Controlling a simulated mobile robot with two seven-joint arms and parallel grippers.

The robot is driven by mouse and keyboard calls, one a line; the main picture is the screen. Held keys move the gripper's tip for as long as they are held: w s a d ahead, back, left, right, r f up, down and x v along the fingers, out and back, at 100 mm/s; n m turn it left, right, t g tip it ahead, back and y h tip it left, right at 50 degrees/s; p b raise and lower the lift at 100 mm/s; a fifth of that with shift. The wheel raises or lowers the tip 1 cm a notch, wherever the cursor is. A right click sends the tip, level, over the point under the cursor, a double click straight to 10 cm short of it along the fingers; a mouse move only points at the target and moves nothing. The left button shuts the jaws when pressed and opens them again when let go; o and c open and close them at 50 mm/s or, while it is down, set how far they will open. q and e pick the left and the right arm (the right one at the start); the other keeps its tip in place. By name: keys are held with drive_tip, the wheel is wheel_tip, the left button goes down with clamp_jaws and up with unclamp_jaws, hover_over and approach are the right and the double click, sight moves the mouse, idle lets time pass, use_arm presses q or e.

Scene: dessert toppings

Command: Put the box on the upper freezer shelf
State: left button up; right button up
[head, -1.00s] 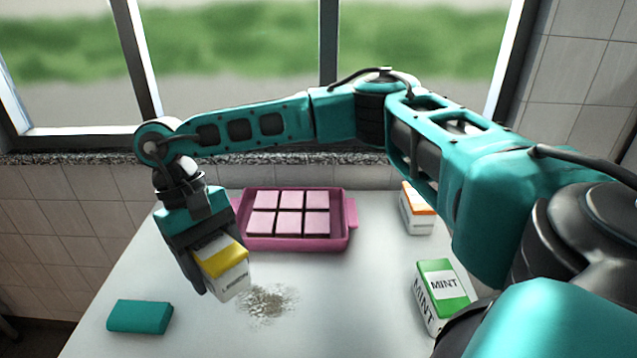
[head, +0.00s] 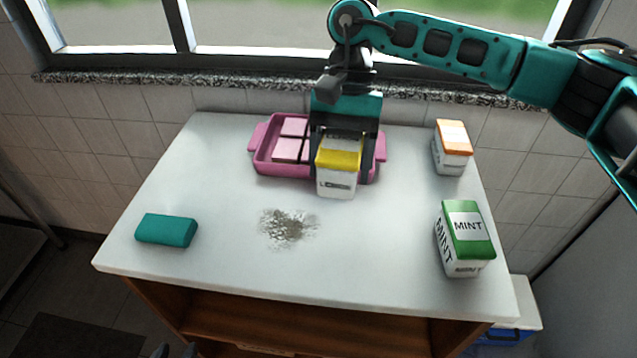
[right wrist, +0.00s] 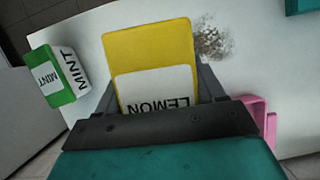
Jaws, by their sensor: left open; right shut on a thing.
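My right gripper (head: 345,165) is shut on a white box with a yellow top marked LEMON (head: 338,178). In the right wrist view the lemon box (right wrist: 150,55) sits between the two fingers. What seem to be two dark fingertips of my left gripper (head: 176,351) just show at the bottom edge, apart and empty. No freezer shelf can be made out.
The pink tray (head: 260,165) holds pink squares. A teal block (head: 166,231), spilled grey crumbs (head: 288,227), a green-topped MINT box (head: 464,240) and an orange-topped box (head: 452,148) are on the white table (head: 370,250). A grey panel (head: 590,260) stands at right.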

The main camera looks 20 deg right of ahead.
drive_tip(key=w+a+r+m+t+y+b, duration=0.1)
drive_tip(key=w+a+r+m+t, duration=0.1)
drive_tip(key=a+r+m, duration=0.35)
drive_tip(key=w+a+r+m+t+y+b, duration=0.1)
drive_tip(key=w+a+r+m+t+y, duration=0.15)
drive_tip(key=m, duration=0.65)
drive_tip(key=m+t+h, duration=0.1)
drive_tip(key=m, duration=0.2)
approach(278, 214)
drive_tip(key=x, duration=0.6)
drive_tip(key=shift+s+a, duration=0.1)
drive_tip(key=shift+b, duration=0.3)
drive_tip(key=o, duration=0.8)
drive_tip(key=shift+f+h, duration=0.15)
drive_tip(key=shift+h, duration=0.1)
drive_tip(key=o, duration=0.5)
